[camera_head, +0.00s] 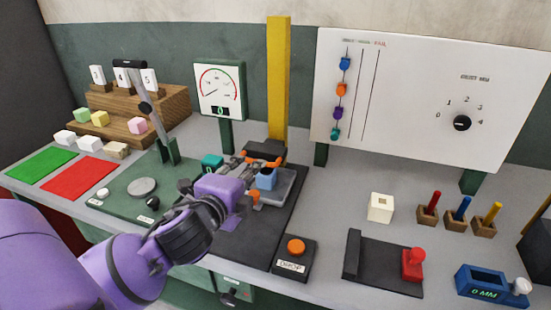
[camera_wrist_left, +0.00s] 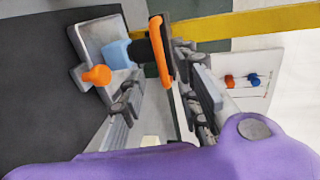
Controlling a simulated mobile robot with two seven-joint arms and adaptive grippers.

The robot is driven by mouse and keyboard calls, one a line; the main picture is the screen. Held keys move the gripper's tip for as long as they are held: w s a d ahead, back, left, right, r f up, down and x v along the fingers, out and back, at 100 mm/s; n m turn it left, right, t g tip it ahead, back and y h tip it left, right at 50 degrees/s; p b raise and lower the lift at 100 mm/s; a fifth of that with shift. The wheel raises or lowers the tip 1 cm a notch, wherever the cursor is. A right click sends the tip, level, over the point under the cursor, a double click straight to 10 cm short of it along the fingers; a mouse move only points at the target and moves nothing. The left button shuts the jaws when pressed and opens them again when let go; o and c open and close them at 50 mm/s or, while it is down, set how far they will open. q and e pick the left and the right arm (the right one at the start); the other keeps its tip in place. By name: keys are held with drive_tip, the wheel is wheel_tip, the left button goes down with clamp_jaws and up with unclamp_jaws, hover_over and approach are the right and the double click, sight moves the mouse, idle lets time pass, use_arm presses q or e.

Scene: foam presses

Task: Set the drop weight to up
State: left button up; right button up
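The drop weight seems to be the dark block with an orange handle (camera_head: 264,152) low on the yellow column (camera_head: 278,80), just above a light blue block (camera_head: 267,179) in a grey tray. In the left wrist view the orange handle (camera_wrist_left: 160,50) stands upright between and beyond my fingers. The light blue block (camera_wrist_left: 117,54) is left of it. My left gripper (camera_head: 251,164) reaches in from the left, with its fingertips close to the handle. Its fingers (camera_wrist_left: 162,80) are spread, one on each side. Contact cannot be told. My right gripper is not in view.
An orange DROP button (camera_head: 296,246) stands in front of the tray, and an orange knob (camera_head: 254,197) sits at the tray's near side. A gauge (camera_head: 220,88) and a white selector panel (camera_head: 430,90) stand behind.

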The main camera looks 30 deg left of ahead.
sight(267, 158)
use_arm(q)
drive_tip(key=x, duration=0.7)
drive_tip(key=shift+w, duration=0.1)
clamp_jaws()
